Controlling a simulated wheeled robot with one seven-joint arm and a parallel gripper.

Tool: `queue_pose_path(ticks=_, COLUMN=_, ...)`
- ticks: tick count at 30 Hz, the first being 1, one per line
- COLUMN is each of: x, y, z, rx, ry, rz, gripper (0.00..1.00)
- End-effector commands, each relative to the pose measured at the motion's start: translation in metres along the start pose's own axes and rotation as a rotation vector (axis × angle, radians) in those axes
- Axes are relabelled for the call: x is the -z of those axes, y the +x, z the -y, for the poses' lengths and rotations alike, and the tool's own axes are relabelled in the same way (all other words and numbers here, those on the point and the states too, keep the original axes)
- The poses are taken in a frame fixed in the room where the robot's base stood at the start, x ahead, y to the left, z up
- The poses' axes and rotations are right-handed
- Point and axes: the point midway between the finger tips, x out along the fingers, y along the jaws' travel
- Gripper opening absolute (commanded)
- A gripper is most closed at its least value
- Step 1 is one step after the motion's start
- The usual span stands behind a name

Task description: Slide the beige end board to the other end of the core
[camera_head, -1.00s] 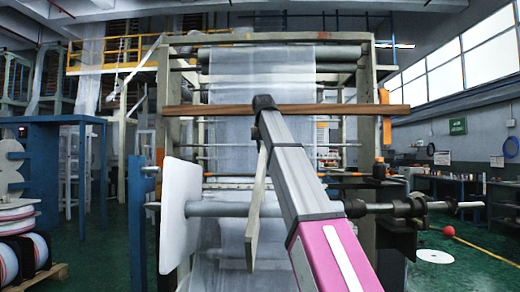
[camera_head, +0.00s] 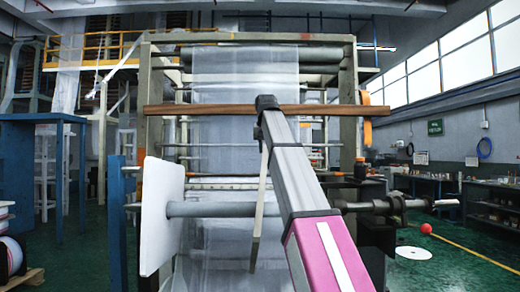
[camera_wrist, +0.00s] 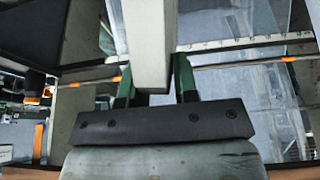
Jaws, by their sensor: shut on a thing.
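The beige end board (camera_head: 258,232) shows nearly edge-on in the head view, upright with a slight lean, around the middle of the grey core (camera_head: 215,209). My arm hides part of it and the core behind. In the wrist view the board (camera_wrist: 150,35) runs between the green fingers of my gripper (camera_wrist: 154,68), which is shut on it. The fingers are hidden in the head view. A white end board (camera_head: 162,215) stands at the left end of the core.
A brown bar (camera_head: 200,110) crosses the frame above the core. Black holders (camera_head: 385,205) carry the shaft at the right. Clear film (camera_head: 225,150) hangs behind. A blue post (camera_head: 118,220) stands at the left.

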Motion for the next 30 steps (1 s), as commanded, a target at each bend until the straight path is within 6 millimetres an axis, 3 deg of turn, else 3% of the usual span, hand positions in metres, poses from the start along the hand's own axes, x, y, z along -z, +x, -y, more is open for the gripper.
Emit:
queue_pose_path(ticks=16, x=-0.003, y=0.003, z=-0.044, rx=-0.008, ry=0.002, rz=0.005, gripper=0.00)
queue_pose_path(ticks=30, x=-0.003, y=0.003, z=-0.049, rx=-0.008, ry=0.000, rz=0.006, gripper=0.00)
